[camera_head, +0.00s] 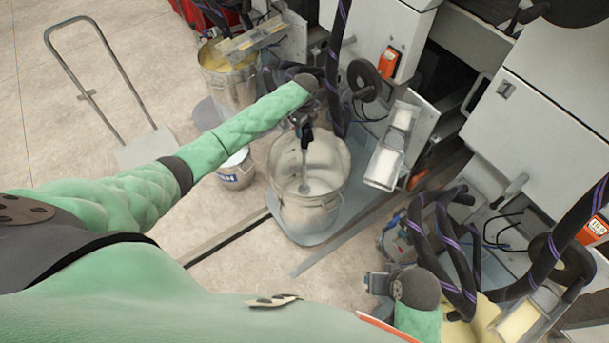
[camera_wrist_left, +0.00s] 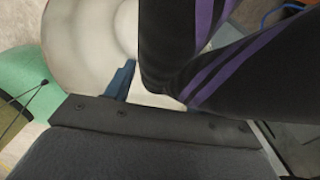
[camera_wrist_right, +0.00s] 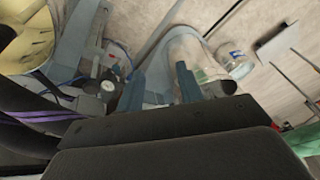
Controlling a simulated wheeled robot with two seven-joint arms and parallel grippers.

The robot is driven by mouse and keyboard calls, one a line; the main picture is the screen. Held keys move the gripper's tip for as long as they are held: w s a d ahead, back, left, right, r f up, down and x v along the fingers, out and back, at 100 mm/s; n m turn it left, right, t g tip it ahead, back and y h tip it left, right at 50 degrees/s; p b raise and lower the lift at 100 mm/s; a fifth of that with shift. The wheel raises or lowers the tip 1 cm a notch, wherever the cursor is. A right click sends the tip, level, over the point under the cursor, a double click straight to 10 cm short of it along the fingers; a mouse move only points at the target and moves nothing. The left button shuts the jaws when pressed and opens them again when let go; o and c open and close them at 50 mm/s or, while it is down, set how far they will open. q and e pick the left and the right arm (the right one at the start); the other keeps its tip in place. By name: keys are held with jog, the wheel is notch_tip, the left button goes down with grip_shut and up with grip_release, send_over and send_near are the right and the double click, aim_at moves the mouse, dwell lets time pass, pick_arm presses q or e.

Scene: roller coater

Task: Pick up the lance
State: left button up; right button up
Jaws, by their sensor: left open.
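The lance (camera_head: 304,170) is a thin grey rod standing roughly upright in the large metal bucket (camera_head: 310,215), its lower end inside. My left gripper (camera_head: 303,122) is at the top of the lance, above the bucket. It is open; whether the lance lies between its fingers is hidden. In the left wrist view a black hose with purple stripes (camera_wrist_left: 190,50) covers much of the gripper, and one finger shows beside it. My right gripper (camera_head: 378,283) is low at the right, away from the lance. In the right wrist view its two fingers (camera_wrist_right: 160,88) stand apart with nothing between them.
A yellow-lined bucket (camera_head: 228,80) and a small labelled pail (camera_head: 236,170) stand left of the large bucket. Grey machine cabinets (camera_head: 540,130) line the right side, with striped hoses hanging near both grippers. A hand cart (camera_head: 140,150) stands on open floor at left.

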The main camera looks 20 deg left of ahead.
aim_at(305, 135)
pick_arm(q)
jog(key=shift+f+p, duration=0.5)
jog(key=shift+f, duration=2)
grip_shut()
